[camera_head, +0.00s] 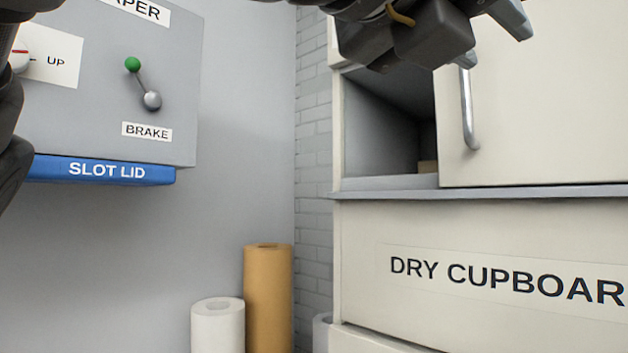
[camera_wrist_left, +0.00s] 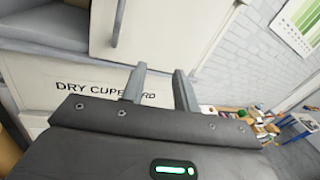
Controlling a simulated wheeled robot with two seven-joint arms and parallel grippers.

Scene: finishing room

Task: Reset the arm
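My left gripper (camera_head: 497,46) is at the top of the head view, in front of the cupboard and close to the top of its door handle (camera_head: 468,108). Its two fingers stand apart with nothing between them, as the left wrist view also shows (camera_wrist_left: 160,86). I cannot tell whether a finger touches the handle. The pale door (camera_head: 540,100) covers the right of the cupboard. The left part stands open, with a small tan thing (camera_head: 427,167) inside. My right gripper is out of view.
A grey panel (camera_head: 90,100) at left carries a brake lever with a green knob (camera_head: 132,64) and a blue slot lid (camera_head: 105,170). A white roll (camera_head: 217,325) and a brown roll (camera_head: 268,295) stand below. Scattered items (camera_wrist_left: 260,125) lie beyond in the wrist view.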

